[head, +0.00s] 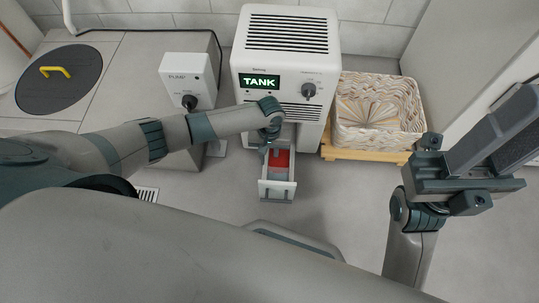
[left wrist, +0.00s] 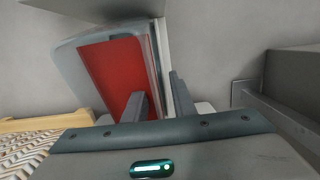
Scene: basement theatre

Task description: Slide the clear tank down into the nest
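The clear tank (head: 281,161), with a red part inside, is at the lower front of the white machine (head: 287,42), whose display reads TANK. It sits at a light-framed holder with a pale front (head: 277,190), perhaps the nest; how deep it sits is unclear. My left gripper (head: 267,143) is at the tank's upper left. In the left wrist view the fingers (left wrist: 157,100) straddle a thin upright wall beside the red part (left wrist: 115,70) and look shut on it. My right gripper (head: 490,140) is raised at the right, apart from the tank; its finger gap is unclear.
A woven basket (head: 376,112) on a wooden base stands right of the machine. A round dark lid with a yellow handle (head: 57,72) is at the far left. The floor in front of the basket is clear.

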